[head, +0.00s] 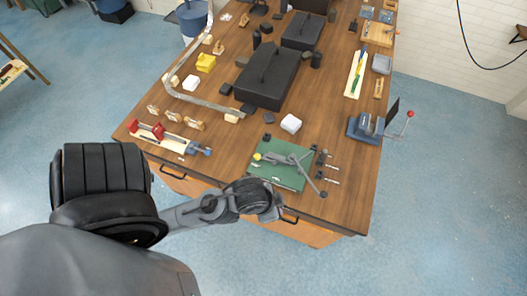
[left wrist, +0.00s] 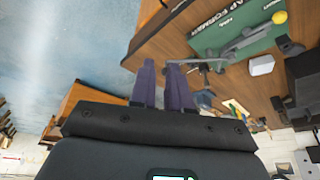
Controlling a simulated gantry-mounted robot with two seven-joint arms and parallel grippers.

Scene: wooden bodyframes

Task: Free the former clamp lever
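The strap former is a green board (head: 283,172) at the table's near edge, carrying a grey lever mechanism (head: 290,160) with a yellow knob (head: 257,157) at its left end. A thin grey bar with a dark end (head: 323,194) reaches toward the front right. In the left wrist view the green board (left wrist: 235,28), grey lever (left wrist: 245,42) and yellow knob (left wrist: 279,17) show at upper right. My left gripper (left wrist: 161,64) has its two dark fingers slightly apart with nothing between them. In the head view it (head: 277,212) is at the front edge, apart from the lever. My right gripper is not seen.
A white block (head: 291,123) lies behind the board. Small dark pegs (head: 322,160) stand at its right. A blue vise (head: 367,127) is on the right edge, a red clamp fixture (head: 160,133) at left, and a black case (head: 267,78) behind.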

